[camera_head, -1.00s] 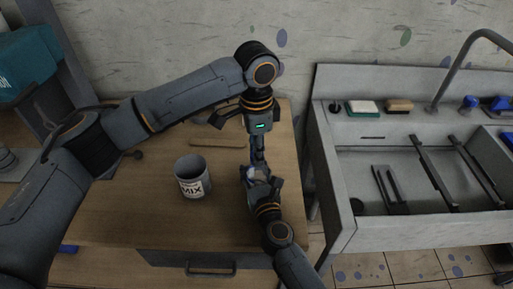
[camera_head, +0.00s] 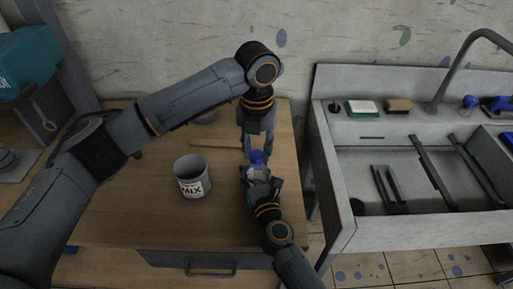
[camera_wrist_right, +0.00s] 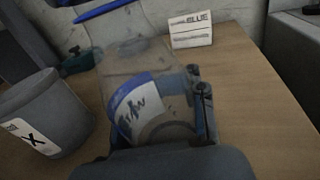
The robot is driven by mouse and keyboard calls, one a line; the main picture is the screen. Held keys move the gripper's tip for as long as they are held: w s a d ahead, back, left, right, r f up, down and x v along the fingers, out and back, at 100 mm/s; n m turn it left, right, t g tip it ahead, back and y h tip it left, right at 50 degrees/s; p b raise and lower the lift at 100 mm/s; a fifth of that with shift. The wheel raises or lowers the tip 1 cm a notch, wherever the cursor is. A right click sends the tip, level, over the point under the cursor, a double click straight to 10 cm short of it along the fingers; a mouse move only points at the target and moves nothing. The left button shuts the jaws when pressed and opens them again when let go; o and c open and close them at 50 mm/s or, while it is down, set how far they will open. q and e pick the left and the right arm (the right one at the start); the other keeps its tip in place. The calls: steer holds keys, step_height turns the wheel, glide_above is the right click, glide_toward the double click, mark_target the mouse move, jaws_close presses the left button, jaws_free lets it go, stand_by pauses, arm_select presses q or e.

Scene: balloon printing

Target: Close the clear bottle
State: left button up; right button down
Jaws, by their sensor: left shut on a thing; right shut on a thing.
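The clear bottle (camera_wrist_right: 135,65) stands in the middle of the right wrist view, with a blue-and-white label. In the head view only a small part of it (camera_head: 256,173) shows between the grippers. My right gripper (camera_wrist_right: 158,118) is shut around the bottle's lower body. A blue cap (camera_head: 257,157) is between the fingertips of my left gripper (camera_head: 257,150), which points down from above and is shut on it. The cap appears at or just over the bottle's top; I cannot tell if they touch. A blue edge (camera_wrist_right: 105,10) shows near the bottle's neck in the wrist view.
A grey MIX cup (camera_head: 191,178) stands left of the bottle on the wooden table (camera_head: 125,215). A wooden strip (camera_head: 213,143) lies behind. A white BLUE card (camera_wrist_right: 191,30) stands beyond the bottle. A sink (camera_head: 350,215) is at the right.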

arm_select(q)
steer(key=m, duration=0.6)
steer(key=shift+m, duration=0.4)
steer(key=o, duration=0.7)
steer(key=shift+c, duration=0.2)
steer(key=shift+r, duration=2.25)
steer(key=shift+c, duration=0.4)
